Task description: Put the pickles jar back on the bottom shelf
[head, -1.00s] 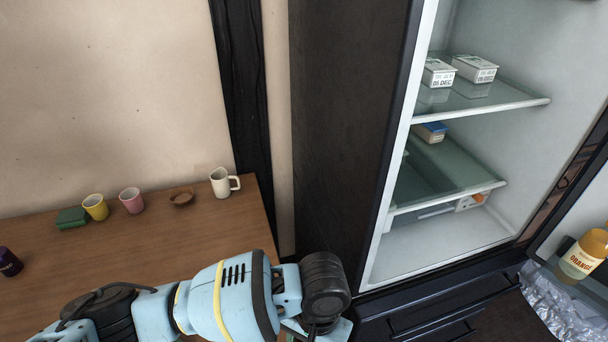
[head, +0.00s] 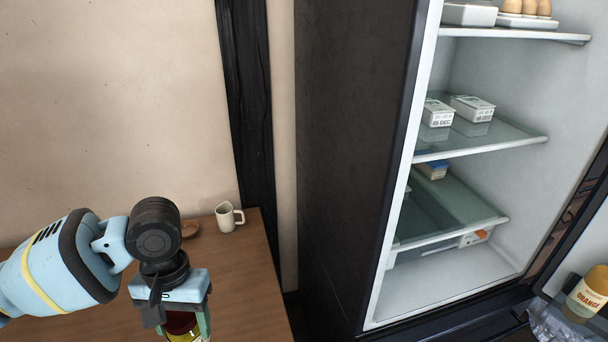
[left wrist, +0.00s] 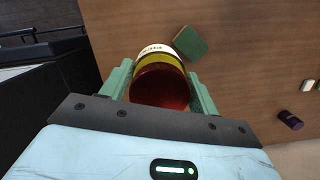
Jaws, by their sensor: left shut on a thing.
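My left gripper (head: 183,318) is shut on the pickles jar (head: 182,325), which has a dark red lid and a yellow-green body with a pale label. In the left wrist view the jar (left wrist: 160,88) sits between the two green fingers of the gripper (left wrist: 160,90), over the wooden table. The fridge stands open at the right. Its bottom shelf (head: 440,282), the white floor of the compartment, is bare in the part I see. My right gripper is not in view.
Glass shelves above hold white cartons (head: 472,108) and a small blue box (head: 433,169). A white mug (head: 228,217) stands on the table (head: 250,290) near the fridge's dark side wall (head: 345,180). An orange bottle (head: 588,292) is in the door at right.

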